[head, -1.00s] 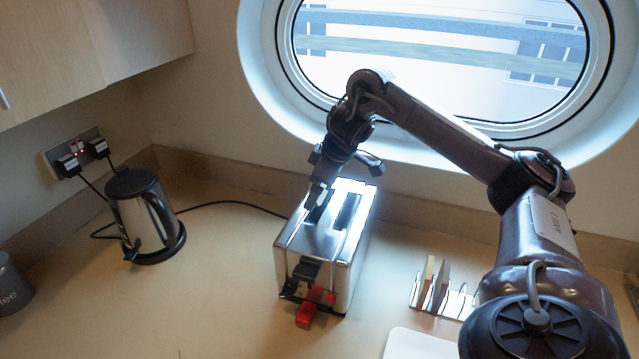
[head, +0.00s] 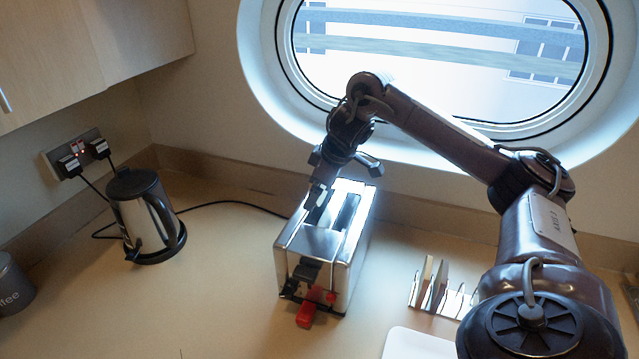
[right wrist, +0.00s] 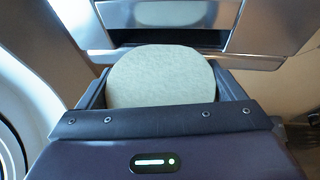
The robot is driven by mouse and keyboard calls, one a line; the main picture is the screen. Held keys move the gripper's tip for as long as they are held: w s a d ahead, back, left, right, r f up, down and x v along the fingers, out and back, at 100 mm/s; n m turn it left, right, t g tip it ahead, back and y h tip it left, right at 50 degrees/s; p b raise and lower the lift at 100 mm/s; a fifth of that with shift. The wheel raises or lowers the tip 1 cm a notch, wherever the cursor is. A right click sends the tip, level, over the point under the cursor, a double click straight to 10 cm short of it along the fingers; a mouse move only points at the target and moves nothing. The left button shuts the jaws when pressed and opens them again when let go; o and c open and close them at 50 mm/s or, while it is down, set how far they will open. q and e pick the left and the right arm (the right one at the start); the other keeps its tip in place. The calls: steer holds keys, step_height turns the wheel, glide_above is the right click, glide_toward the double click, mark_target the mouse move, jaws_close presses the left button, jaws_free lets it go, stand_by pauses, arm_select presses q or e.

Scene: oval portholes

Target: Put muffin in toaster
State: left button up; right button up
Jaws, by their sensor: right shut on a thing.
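The chrome toaster (head: 350,258) stands on the counter with two long slots in its top and a black lever and red part at its front end. My right gripper (head: 318,194) points down at the toaster's left slot. In the right wrist view it is shut on the muffin (right wrist: 160,78), a pale round disc held between the two fingers. The toaster's shiny top (right wrist: 195,13) lies just beyond the muffin. I cannot tell how far the muffin is inside the slot. My left gripper is not in view.
A kettle (head: 143,215) stands at the left, its cord running behind. A rack (head: 440,292) with upright pieces and a white board (head: 418,345) are right of the toaster. The oval window (head: 480,60) is behind. The counter between kettle and toaster is clear.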

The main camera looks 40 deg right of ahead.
steer(key=shift+f, duration=0.1)
steer(key=shift+f+b, duration=0.7)
steer(key=shift+f, duration=0.3)
steer(key=o, duration=0.7)
steer(key=shift+r, duration=0.1)
step_height(320, 180, up, 7)
steer(key=p, duration=0.7)
steer(key=shift+p, duration=0.3)
